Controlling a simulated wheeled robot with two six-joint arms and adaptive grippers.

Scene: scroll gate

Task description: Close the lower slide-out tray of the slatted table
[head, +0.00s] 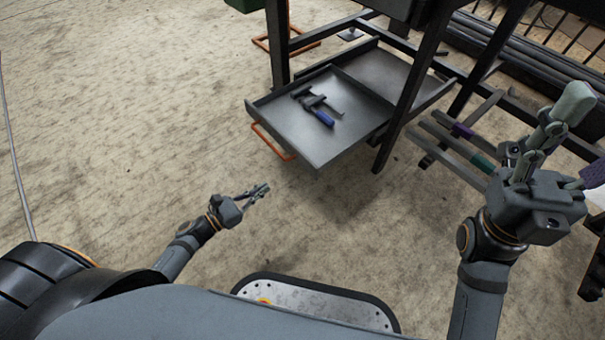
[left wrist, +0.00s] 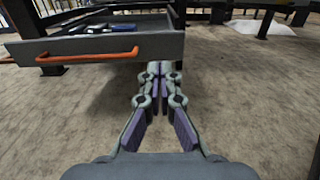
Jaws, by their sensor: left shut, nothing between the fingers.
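The lower slide-out tray (head: 345,135) of the slatted table (head: 410,85) is pulled out toward me. It is grey and shallow, with an orange bar handle (head: 272,142) on its front. A dark tool with a blue handle (head: 318,108) lies in it. My left gripper (head: 266,188) is shut and empty, in front of the tray and apart from it. In the left wrist view, the tray front (left wrist: 160,45) and handle (left wrist: 88,56) are ahead and to the left; the fingertips (left wrist: 160,68) point at the tray's right end. My right gripper (head: 582,138) is raised at the right, fingers spread.
Dark table legs (head: 278,45) stand beside the tray. Several bars with coloured pieces (head: 455,140) lie low to the right of the table. A dark railing (head: 540,70) stands behind. The floor (head: 130,110) to the left and in front is clear.

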